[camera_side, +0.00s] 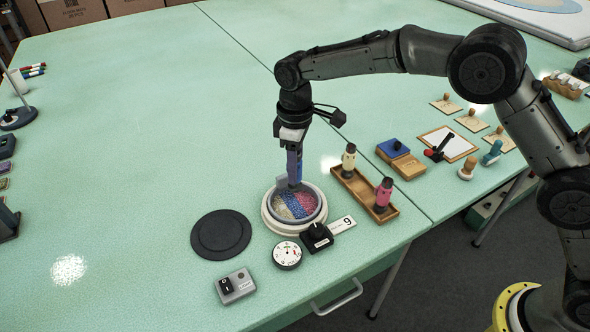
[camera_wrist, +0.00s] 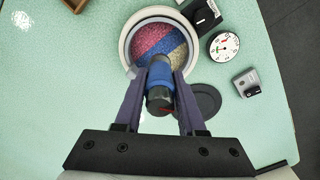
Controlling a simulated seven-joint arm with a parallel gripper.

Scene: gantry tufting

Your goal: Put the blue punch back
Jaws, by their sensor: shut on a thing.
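My gripper (camera_side: 292,178) hangs upright over the round tufting hoop (camera_side: 268,222). In the wrist view, my gripper (camera_wrist: 161,72) is shut on the blue punch (camera_wrist: 160,74), which has a dark end. In the side view the fingers mostly hide the punch; I cannot tell whether its tip touches the cloth. The hoop's cloth shows cream, blue and red-pink bands, and its pale rim also shows in the wrist view (camera_wrist: 124,45). To the right, a wooden tray (camera_side: 352,190) holds a cream punch (camera_side: 349,160) and a pink punch (camera_side: 383,194), with a gap between them.
A black disc (camera_side: 221,234) lies left of the hoop. A dial (camera_side: 287,255), a black knob (camera_side: 317,236) and a grey switch box (camera_side: 236,286) stand in front. A blue pad on a wooden block (camera_side: 401,158) and stamps lie beyond the tray.

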